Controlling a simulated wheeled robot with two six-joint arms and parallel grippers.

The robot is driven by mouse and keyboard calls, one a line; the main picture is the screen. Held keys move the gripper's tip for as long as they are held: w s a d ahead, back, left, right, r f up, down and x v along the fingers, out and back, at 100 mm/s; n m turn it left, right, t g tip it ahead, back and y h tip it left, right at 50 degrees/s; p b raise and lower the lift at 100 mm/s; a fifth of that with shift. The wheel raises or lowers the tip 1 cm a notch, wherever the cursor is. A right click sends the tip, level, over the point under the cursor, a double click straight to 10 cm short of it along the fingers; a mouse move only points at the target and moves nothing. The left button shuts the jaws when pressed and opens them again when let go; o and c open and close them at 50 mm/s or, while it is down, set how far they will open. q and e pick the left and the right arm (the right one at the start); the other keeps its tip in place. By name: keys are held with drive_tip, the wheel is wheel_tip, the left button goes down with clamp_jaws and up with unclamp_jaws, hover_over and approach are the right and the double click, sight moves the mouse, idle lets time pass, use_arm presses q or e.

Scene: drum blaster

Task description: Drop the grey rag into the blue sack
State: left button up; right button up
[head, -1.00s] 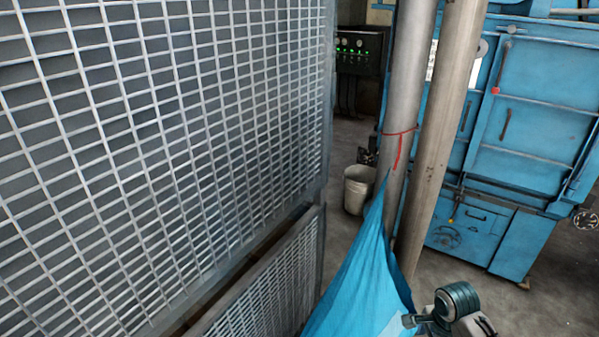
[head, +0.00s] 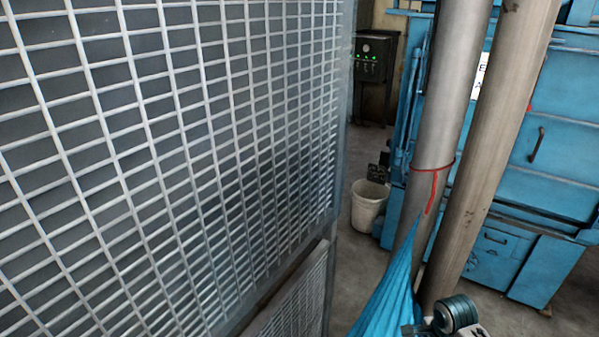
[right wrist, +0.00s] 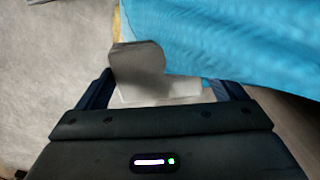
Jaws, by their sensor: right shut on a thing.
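The blue sack (head: 385,305) hangs at the bottom of the head view, tied by a red cord (head: 432,169) to a grey pipe. Only its upper part shows there. In the right wrist view the blue sack (right wrist: 240,40) fills the upper right. The grey rag (right wrist: 140,72) is between the fingers of my right gripper (right wrist: 165,88), which is shut on it. The rag's upper part overlaps the sack's left edge in that view; I cannot tell whether they touch. Part of my right arm shows at the bottom of the head view. My left gripper is not in view.
A large metal grating (head: 170,150) fills the left side. Two upright pipes (head: 445,120) stand by the sack. A pale bucket (head: 368,205) stands on the floor behind, near a blue machine (head: 545,190). Grey floor (right wrist: 45,70) shows left of the rag.

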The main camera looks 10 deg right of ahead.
wheel_tip(320, 180, down, 2)
drive_tip(key=shift+w+f, duration=0.1)
drive_tip(key=shift+w, duration=0.05)
drive_tip(key=shift+f, duration=0.6)
drive_tip(key=o, duration=0.4)
drive_tip(key=shift+o, duration=1.1)
drive_tip(key=shift+r, duration=0.5)
wheel_tip(320, 180, up, 6)
drive_tip(key=shift+w+r+b, duration=0.1)
drive_tip(key=shift+r+b, duration=0.05)
drive_tip(key=shift+b, duration=0.8)
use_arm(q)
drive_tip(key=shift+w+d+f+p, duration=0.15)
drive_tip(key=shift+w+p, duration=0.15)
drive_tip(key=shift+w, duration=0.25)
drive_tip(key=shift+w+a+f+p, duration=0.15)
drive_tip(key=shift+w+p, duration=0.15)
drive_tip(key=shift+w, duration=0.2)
use_arm(e)
drive_tip(key=shift+r, duration=1.75)
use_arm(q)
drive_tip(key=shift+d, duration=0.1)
